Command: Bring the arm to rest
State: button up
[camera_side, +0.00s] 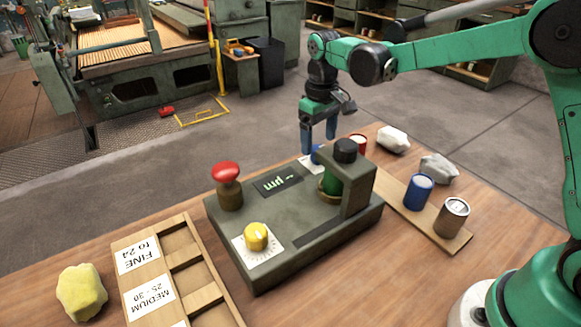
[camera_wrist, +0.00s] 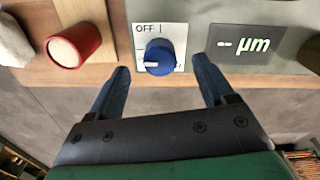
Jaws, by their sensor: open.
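My green arm holds my gripper (camera_side: 319,145) at the far side of the grey measuring machine (camera_side: 290,255). The gripper is open, with its two blue-grey fingers apart and nothing between them. In the wrist view the gripper (camera_wrist: 161,68) faces the machine's blue knob (camera_wrist: 160,57), which sits on a white plate marked OFF. The fingertips lie either side of the knob, apart from it in the picture. In the side view the blue knob (camera_side: 316,155) is partly hidden by the machine and fingers. The display (camera_wrist: 248,45) shows dashes and µm.
A red button (camera_side: 226,172) and yellow dial (camera_side: 256,236) stand on the machine. A wooden board (camera_side: 395,210) holds red, blue and brown cans. A labelled wooden tray (camera_side: 185,257) and yellow lump (camera_side: 81,291) lie at left. Pale lumps (camera_side: 392,139) lie at the back right.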

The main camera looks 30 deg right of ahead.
notch_tip(320, 180, up, 3)
jog(key=shift+r, duration=0.1)
notch_tip(320, 180, down, 6)
jog(key=shift+r, duration=0.1)
jog(key=m, duration=0.4)
jog(key=shift+r, duration=0.1)
jog(key=m, duration=1.4)
notch_tip(320, 180, up, 12)
jog(key=shift+f, duration=0.25)
